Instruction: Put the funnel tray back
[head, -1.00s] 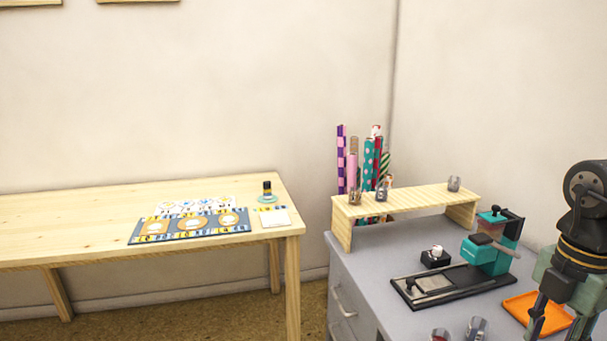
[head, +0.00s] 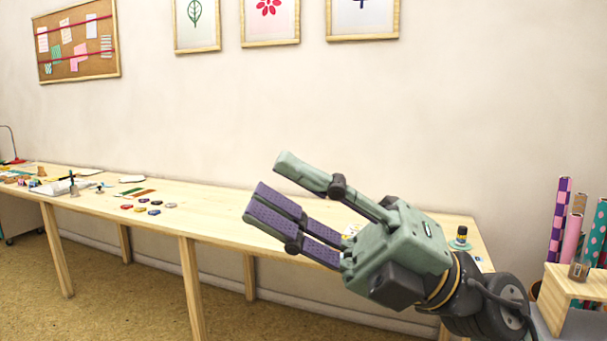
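The funnel tray is not in view now. My gripper (head: 268,184) is raised in front of the long wooden table, its fingers pointing up and to the left. The fingers are spread wide, with purple pads showing on the lower one, and nothing is between them. My gripper hides part of the right end of the table.
The long wooden table (head: 215,213) runs along the wall. Several small coloured pieces (head: 155,212) and papers lie on its left part. A small dark-capped bottle (head: 461,236) stands at its right end. A wooden riser (head: 565,283) and wrapping rolls (head: 559,220) are at far right.

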